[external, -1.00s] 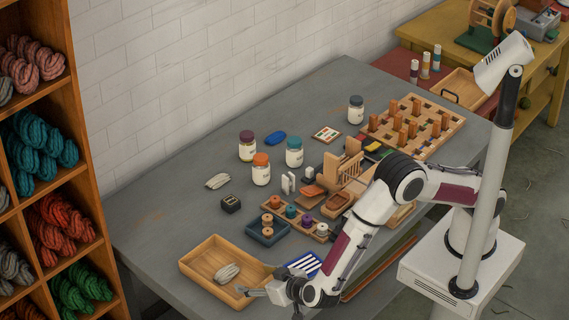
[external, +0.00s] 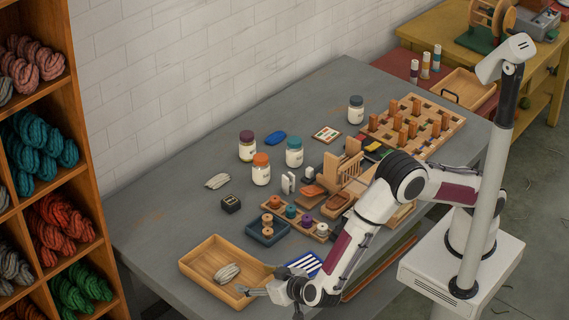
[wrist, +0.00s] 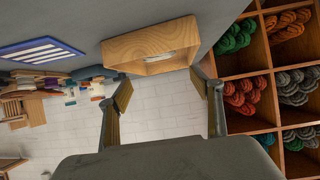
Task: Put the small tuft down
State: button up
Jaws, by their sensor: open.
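A pale grey tuft (external: 227,273) lies in the shallow wooden tray (external: 203,284) at the table's front left. A similar pale tuft (external: 217,181) lies on the bare table farther back. I cannot tell which one is the small tuft. My gripper (external: 252,292) is open, at the tray's right front edge, apart from the tuft in it. In the wrist view, the two fingers of my gripper (wrist: 160,78) stand wide apart with nothing between them. The wooden tray (wrist: 123,47) is beyond them, with part of the pale tuft (wrist: 160,56) showing inside.
A blue-and-white striped piece (external: 304,264) lies right of the tray. A dark blue box (external: 262,238) with spools stands behind it. Several jars (external: 261,170) stand farther back. A shelf of coloured skeins (external: 89,220) is at the left. The table's left part is mostly clear.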

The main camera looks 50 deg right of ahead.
jog(key=w+d+r+g+y, duration=0.1)
jog(key=w+r+y, duration=0.1)
jog(key=w+r, duration=0.4)
jog(key=w+d+r+y, duration=0.2)
jog(key=w+r, duration=0.2)
jog(key=r, duration=0.5)
jog(key=d+r+n+g+y, duration=0.1)
jog(key=d+r+n+y, duration=0.15)
jog(key=d+r, duration=0.9)
jog(key=s+d+r+g, duration=0.1)
jog(key=s+d, duration=0.3)
jog(key=d, duration=0.3)
jog(key=s+d+r+g, duration=0.1)
jog(key=s+d+r, duration=0.15)
jog(key=d, duration=0.55)
jog(key=s+d+f+m+g+h, duration=0.1)
jog(key=s+d+f+h, duration=0.1)
jog(key=s+d, duration=0.7)
jog(key=s+d+f+g+h, duration=0.1)
jog(key=s+d+f+h, duration=0.2)
jog(key=s+d, duration=0.7)
jog(key=shift+d+f+m+g+h, duration=0.35)
jog(key=shift+d+f, duration=0.15)
jog(key=shift+d, duration=0.25)
jog(key=shift+s, duration=0.1)
